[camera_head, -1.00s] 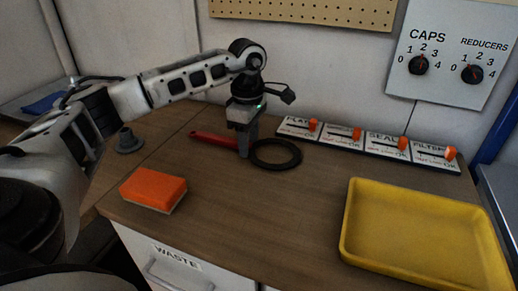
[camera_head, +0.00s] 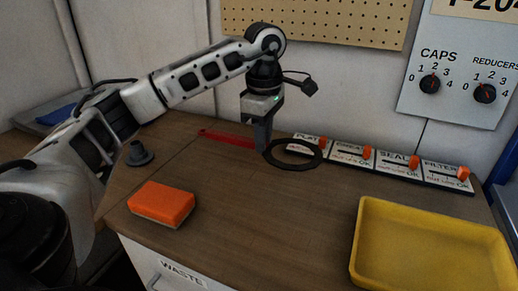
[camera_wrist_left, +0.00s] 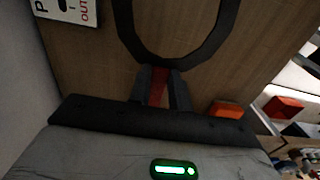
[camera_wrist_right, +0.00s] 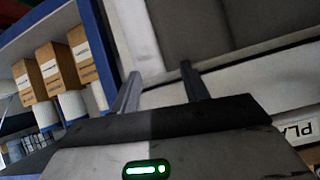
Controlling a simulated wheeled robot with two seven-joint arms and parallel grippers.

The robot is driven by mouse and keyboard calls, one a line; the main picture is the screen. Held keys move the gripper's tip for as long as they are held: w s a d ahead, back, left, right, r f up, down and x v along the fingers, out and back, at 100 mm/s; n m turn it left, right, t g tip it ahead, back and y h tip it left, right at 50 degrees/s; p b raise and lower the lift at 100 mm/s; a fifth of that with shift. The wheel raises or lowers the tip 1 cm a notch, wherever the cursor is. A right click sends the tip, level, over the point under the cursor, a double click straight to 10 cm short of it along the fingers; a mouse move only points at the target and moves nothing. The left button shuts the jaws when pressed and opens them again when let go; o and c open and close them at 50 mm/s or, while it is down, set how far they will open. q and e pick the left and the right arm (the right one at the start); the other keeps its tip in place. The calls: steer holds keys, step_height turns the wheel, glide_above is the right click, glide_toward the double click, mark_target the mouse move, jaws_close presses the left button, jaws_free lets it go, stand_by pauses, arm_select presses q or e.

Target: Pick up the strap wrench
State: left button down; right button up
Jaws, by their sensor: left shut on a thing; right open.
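The strap wrench has a red handle (camera_head: 228,138) and a black strap loop (camera_head: 293,165). My left gripper (camera_head: 262,146) is shut on the wrench near where the handle meets the loop, the handle pointing left and the loop to the right. The loop looks raised a little off the bench. In the left wrist view the fingers (camera_wrist_left: 160,92) close on the red part, with the black loop (camera_wrist_left: 178,62) beyond them. My right gripper (camera_wrist_right: 160,88) shows only in the right wrist view, open and empty.
An orange sponge (camera_head: 162,204) and a grey flanged part (camera_head: 138,154) are on the bench at left. A yellow tray (camera_head: 361,250) stands at right. A row of labelled orange sliders (camera_head: 367,152) runs along the back. The middle of the bench is clear.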

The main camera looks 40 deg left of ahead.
arm_select(q)
steer(key=s+d+r, duration=0.5)
steer(key=d+r, duration=0.1)
steer(key=d, duration=0.4)
steer(key=shift+r+p, duration=0.3)
steer(key=shift+p, duration=0.15)
